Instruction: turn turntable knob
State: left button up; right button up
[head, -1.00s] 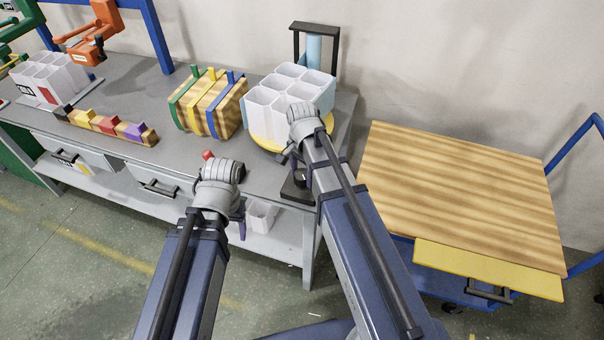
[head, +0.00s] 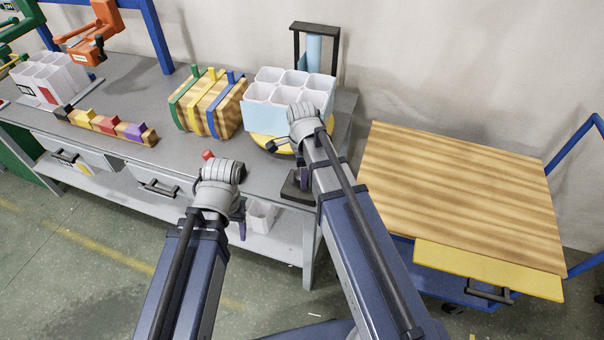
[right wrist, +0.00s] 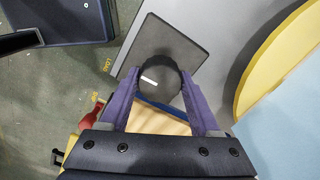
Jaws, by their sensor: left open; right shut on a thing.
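The turntable is a yellow disc (head: 262,140) on the workbench, carrying a block of white, open-topped cups (head: 290,92) with a light-blue side. Its edge also fills the right of the right wrist view (right wrist: 285,60). The black round knob (right wrist: 160,80) with a white mark sits on a dark square base (right wrist: 178,50) at the bench's front edge. My right gripper (right wrist: 160,95) has its purple fingers on both sides of the knob, shut on it. In the head view my right arm hides most of the knob. My left gripper (head: 232,225) is open and empty in front of the bench.
A striped wooden block with coloured straps (head: 208,105) stands left of the turntable. A row of coloured blocks (head: 105,125) lies further left. A wooden-topped cart (head: 460,195) stands at the right. A black stand with a light-blue cylinder (head: 314,50) is behind the cups.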

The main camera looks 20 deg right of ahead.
dwell(0.5)
jog(key=o, duration=1.4)
jog(key=shift+r, duration=0.15)
notch_tip(320, 180, up, 8)
jog(key=p, duration=0.8)
jog(key=shift+f, duration=0.2)
